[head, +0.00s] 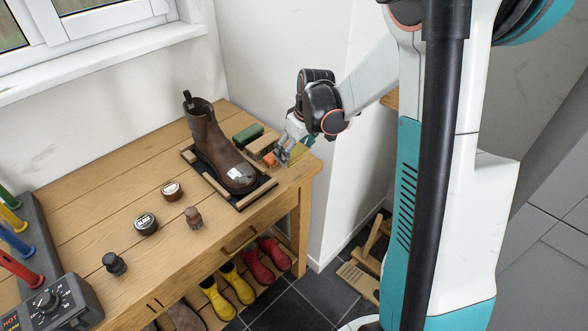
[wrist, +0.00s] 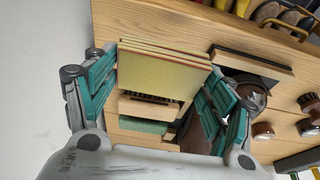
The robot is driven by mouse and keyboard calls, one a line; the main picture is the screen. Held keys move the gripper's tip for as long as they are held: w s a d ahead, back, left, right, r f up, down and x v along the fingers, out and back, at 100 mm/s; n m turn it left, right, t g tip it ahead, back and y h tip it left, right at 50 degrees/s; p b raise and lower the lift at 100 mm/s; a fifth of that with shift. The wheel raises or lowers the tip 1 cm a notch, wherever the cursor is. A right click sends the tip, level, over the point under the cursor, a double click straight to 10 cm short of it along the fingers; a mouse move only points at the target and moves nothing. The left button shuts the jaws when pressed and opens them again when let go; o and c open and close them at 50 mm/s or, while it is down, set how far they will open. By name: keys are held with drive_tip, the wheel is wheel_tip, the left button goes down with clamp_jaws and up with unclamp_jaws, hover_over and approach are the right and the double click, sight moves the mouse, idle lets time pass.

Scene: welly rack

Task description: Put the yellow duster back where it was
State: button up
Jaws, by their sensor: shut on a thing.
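The yellow duster (wrist: 165,75), a folded cloth with red edging, is between the two teal fingers of my gripper (wrist: 160,85) in the wrist view. In the head view a bit of the yellow duster (head: 299,152) shows at my gripper (head: 288,147), at the right end of the wooden bench (head: 125,165). My gripper is shut on the duster. Whether the duster touches the bench top cannot be told.
A brown boot (head: 218,150) stands on a dark tray with wooden strips (head: 257,194). A wooden brush (head: 262,146), an orange block (head: 270,160) and a green block (head: 248,135) lie close left of my gripper. Polish tins (head: 146,223) sit further left. A wall rises behind.

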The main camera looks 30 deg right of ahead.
sight(294, 172)
drive_tip(key=shift+f+b, duration=0.9)
drive_tip(key=shift+f, duration=2.1)
drive_tip(key=shift+f, duration=0.15)
drive_tip(key=o, duration=0.9)
drive_tip(key=shift+o, duration=0.2)
drive_tip(key=p+v, duration=0.4)
drive_tip(key=v, duration=0.8)
